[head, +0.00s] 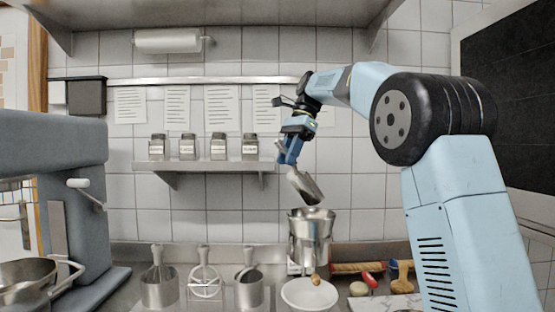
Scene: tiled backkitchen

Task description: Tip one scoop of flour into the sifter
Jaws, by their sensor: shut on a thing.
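My gripper (289,155) is shut on a metal scoop (305,187) in the head view. The scoop is tilted, its bowl slanting down to the right just above the metal sifter (312,239). A small gap seems to lie between the scoop and the sifter's rim. The sifter is upright, at or above a white bowl (309,294); I cannot tell what supports it. The inside of the sifter is hidden from this angle. I cannot make out any flour in the scoop or falling from it.
Metal canisters (159,290) (249,291) and a whisk-like tool (205,282) stand on the counter at left. A grey mixer (55,190) is further left. Red-handled and wooden tools (358,268) lie right of the bowl. A shelf with jars (218,148) is behind.

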